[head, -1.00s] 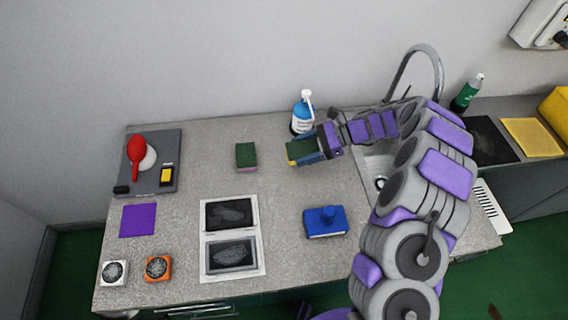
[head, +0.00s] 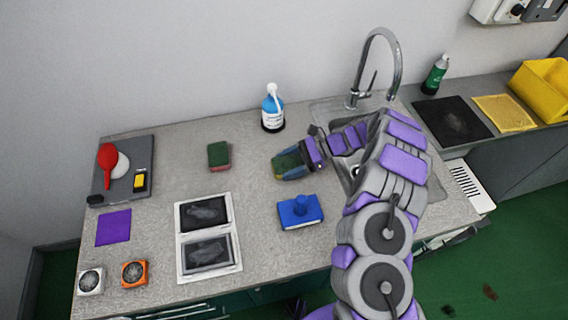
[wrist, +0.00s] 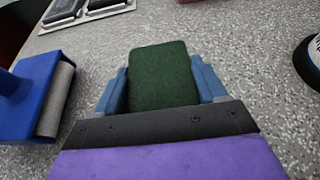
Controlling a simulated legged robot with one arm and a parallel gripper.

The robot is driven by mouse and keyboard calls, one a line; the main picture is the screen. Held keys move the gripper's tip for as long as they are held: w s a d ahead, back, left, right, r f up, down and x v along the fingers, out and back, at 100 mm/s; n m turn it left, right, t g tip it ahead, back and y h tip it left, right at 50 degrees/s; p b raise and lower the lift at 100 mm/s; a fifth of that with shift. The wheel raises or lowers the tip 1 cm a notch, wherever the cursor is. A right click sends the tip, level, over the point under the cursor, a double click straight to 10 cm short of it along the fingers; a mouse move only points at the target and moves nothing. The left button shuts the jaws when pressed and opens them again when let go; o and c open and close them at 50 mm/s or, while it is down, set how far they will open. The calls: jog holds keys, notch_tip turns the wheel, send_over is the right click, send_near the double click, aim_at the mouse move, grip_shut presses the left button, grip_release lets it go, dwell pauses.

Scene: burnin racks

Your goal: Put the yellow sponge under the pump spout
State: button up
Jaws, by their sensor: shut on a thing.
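My gripper (head: 296,162) is shut on a sponge (head: 288,165) with a dark green top; a little yellow shows at its edge. In the wrist view the sponge's green face (wrist: 163,76) sits between the two blue fingers. Its underside is hidden, and I cannot tell whether it touches the counter. The pump bottle (head: 272,112), blue and white with a white pump head (head: 271,90), stands upright behind the sponge, near the wall. The sponge is in front of the bottle and apart from it. The bottle's dark base (wrist: 313,62) shows at the wrist view's right edge.
Another green-topped sponge (head: 219,156) with a reddish lower part lies to the left. The sink and tap (head: 378,65) are to the right. Counter between the two sponges is clear.

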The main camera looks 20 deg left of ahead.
aim_at(291, 162)
jog(key=shift+d+r, duration=0.15)
jog(key=shift+d, duration=0.95)
jog(key=shift+a, duration=0.3)
jog(key=o, duration=1.1)
jog(key=a, duration=0.1)
jog(key=a+f, duration=0.1)
jog(key=a, duration=0.1)
jog(key=shift+o, duration=0.4)
jog(key=shift+s, duration=0.1)
jog(key=shift+s+d, duration=0.1)
jog(key=shift+d, duration=0.3)
jog(key=shift+d+r, duration=0.1)
jog(key=shift+r, duration=0.05)
jog(key=v, duration=0.2)
jog(key=p+v, duration=0.1)
jog(key=v, duration=0.4)
jog(key=shift+w+r+p, duration=0.25)
jog(key=shift+r+p, duration=0.1)
